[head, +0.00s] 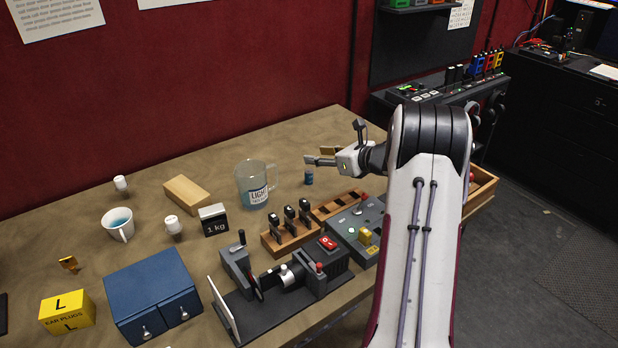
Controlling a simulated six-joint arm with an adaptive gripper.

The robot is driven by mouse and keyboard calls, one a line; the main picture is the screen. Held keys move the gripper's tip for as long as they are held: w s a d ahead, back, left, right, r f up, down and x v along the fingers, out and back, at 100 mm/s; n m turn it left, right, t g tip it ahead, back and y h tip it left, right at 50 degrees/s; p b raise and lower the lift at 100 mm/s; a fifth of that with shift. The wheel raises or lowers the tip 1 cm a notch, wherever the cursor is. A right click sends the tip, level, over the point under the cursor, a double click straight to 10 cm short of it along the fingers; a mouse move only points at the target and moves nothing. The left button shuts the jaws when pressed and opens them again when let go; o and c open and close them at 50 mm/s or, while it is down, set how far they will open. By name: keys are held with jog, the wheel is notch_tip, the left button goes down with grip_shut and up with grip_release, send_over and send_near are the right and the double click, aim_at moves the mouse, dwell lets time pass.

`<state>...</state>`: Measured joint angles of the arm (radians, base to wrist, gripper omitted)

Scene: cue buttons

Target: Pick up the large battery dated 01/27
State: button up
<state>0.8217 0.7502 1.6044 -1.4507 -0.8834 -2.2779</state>
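A small upright blue cylinder (309,177), which looks like a battery, stands on the table just right of the clear mug. Any date on it is too small to read. My gripper (312,160) reaches in from the right, pointing left, with its tip in the picture just above the blue cylinder. A gap shows between the tip and the cylinder, and I see nothing held. The finger spacing is not clear from this angle. No other battery can be made out for certain.
A clear mug (252,186) labelled LIGHT stands close left of the cylinder. In front are a wooden rack (283,240) with dark upright pieces, a grey control box (354,222) and a black clamp device (285,298). A 1 kg weight (213,219) and wooden block (187,194) stand left. The back table is clear.

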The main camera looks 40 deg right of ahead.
aim_at(309, 170)
jog(key=shift+f, duration=2.35)
jog(key=shift+f, duration=0.1)
jog(key=shift+w+f, duration=0.1)
jog(key=shift+f, duration=0.5)
jog(key=shift+x, duration=2.4)
jog(key=shift+r, duration=0.1)
grip_shut()
